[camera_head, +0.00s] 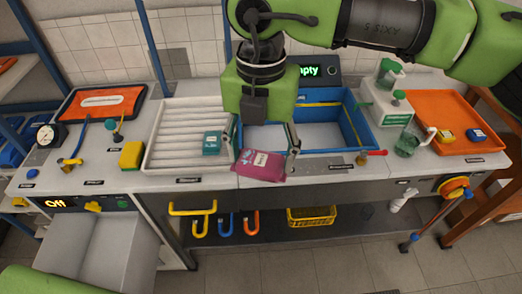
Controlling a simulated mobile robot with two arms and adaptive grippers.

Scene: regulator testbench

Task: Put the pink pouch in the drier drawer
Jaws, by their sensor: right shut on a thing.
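The pink pouch (260,165) is at the middle of the bench's front edge, in front of the blue basin. My right gripper (268,145) points down over it and is shut on it. One finger shows at the pouch's right side; the other is largely hidden. Whether the pouch touches the bench is hard to tell. A grey open drawer (95,250) stands out at the lower left, under a panel reading "Off"; it looks like the drier drawer, and its visible inside looks empty. My left gripper is out of view.
A teal packet (212,142) lies on the white ribbed tray (180,128), left of the pouch. The blue basin (362,130) is behind the pouch. A yellow block (131,155) and small valves stand on the left bench. An orange tray (440,107) is at right. Hooks hang below.

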